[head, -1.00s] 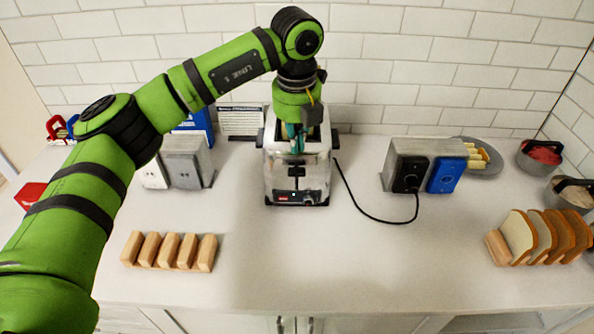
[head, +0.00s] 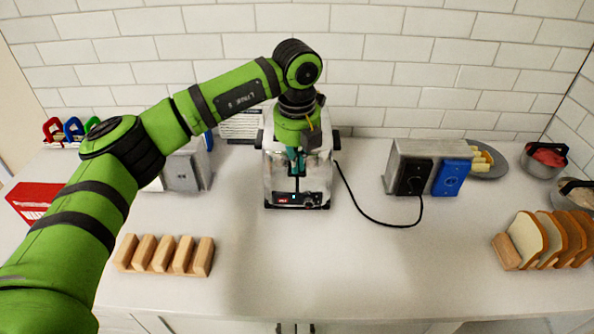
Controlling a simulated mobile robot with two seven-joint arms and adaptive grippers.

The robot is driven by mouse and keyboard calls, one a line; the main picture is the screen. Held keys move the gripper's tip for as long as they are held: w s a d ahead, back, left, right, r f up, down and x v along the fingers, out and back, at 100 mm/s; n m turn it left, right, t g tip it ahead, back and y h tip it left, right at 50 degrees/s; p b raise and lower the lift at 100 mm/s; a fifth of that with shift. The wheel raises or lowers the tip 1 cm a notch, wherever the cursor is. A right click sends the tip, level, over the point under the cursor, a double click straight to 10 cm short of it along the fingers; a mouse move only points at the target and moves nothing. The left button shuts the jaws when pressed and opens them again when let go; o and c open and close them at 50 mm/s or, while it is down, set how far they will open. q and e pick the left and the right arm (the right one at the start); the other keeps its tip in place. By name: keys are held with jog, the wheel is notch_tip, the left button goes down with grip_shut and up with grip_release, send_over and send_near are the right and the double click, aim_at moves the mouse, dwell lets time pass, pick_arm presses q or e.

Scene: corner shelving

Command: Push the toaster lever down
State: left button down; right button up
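The silver toaster (head: 277,187) stands against the back wall, its front panel with a dark knob facing me. My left gripper (head: 296,172) points down in front of the toaster's upper front face, at its middle. Its teal fingertips look close together and sit at the top of the dark vertical lever slot (head: 297,184). The lever itself is hidden behind or under the fingertips, and I cannot tell whether they touch it. The gripper and wrist also cover part of the toaster's top. My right gripper is not in view.
A black cord runs from the toaster to a grey outlet box (head: 400,153) at the right. A wooden rack (head: 150,270) stands at front left, sliced bread (head: 545,238) at right, and a plate (head: 492,165) behind. The counter before the toaster is clear.

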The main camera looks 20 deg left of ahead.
aim_at(297, 177)
pick_arm(q)
notch_tip(297, 177, down, 6)
jog(key=b, duration=0.4)
jog(key=s, duration=0.2)
jog(key=s+r, duration=0.1)
jog(key=shift+d+b, duration=0.3)
jog(key=shift+d, duration=0.1)
jog(key=shift+w+r, duration=0.1)
jog(key=shift+r, duration=0.05)
notch_tip(297, 177, up, 12)
jog(key=s, duration=0.1)
jog(key=shift+s+d, duration=0.15)
jog(key=shift+d, duration=0.05)
